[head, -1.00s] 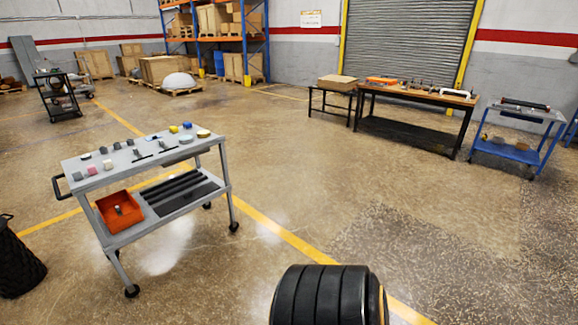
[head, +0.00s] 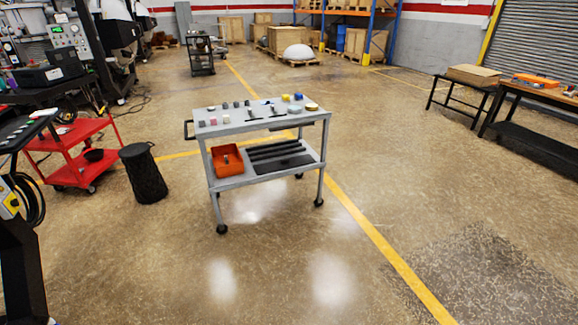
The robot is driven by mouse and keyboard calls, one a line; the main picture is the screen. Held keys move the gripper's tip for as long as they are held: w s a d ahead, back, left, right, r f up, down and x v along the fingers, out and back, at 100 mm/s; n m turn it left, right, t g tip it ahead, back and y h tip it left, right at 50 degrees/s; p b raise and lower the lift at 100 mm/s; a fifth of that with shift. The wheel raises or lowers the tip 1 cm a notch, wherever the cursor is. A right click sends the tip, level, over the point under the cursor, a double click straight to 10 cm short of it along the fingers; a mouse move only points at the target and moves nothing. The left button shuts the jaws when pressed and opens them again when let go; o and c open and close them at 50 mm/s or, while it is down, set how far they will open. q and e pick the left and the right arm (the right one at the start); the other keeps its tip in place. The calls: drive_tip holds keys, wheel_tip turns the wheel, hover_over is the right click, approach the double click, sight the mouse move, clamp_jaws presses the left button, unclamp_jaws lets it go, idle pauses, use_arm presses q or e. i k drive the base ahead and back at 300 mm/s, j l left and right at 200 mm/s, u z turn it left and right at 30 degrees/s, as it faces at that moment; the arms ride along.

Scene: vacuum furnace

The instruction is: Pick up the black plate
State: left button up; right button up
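A grey cart (head: 215,129) stands on the floor near the middle of the head view. A flat dark plate-like piece (head: 284,163) lies on its lower shelf, at the front right; it may be the black plate, but it is too small to be sure. Black bars (head: 275,149) lie just behind it. Several small dark, grey, yellow and blue pieces lie on the top shelf. Neither of my grippers is in view.
An orange bin (head: 227,160) sits on the cart's lower shelf. A black waste basket (head: 143,174) and a red cart (head: 77,151) stand to its left. A dark table (head: 545,100) stands at the right. The floor in front and to the right is clear.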

sight(279, 165)
drive_tip(key=i+j, duration=0.15)
drive_tip(key=i, duration=0.4)
drive_tip(key=i+j, duration=0.15)
drive_tip(key=i, duration=0.35)
drive_tip(key=i+j, duration=0.15)
drive_tip(key=i, duration=0.4)
drive_tip(key=i+j, duration=0.15)
drive_tip(key=i, duration=0.4)
drive_tip(key=i+j, duration=0.15)
drive_tip(key=i, duration=0.35)
drive_tip(key=i+j, duration=0.15)
drive_tip(key=i, duration=0.4)
